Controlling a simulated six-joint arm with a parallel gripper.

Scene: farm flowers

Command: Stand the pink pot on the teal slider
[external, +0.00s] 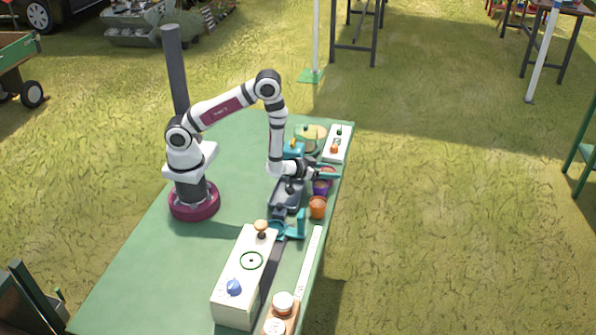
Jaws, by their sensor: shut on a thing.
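My gripper (326,173) is near the table's right edge, toward the far end. Its fingers are shut on a small pink-purple thing that seems to be the pink pot (327,177); the fingers hide much of it. A purple pot (320,188) shows just below, and I cannot tell whether the two touch. The teal slider (300,224), with an upright teal plate, sits on a dark rail nearer the camera than my gripper. It is apart from my gripper, and no pot shows on it.
An orange pot (318,207) stands between my gripper and the slider. A cream box (243,277) with knobs stands beside the rail. A white panel (337,143) with buttons is at the far right. A wooden tray (281,317) holds jars at the front. The green table (150,270) is clear at left.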

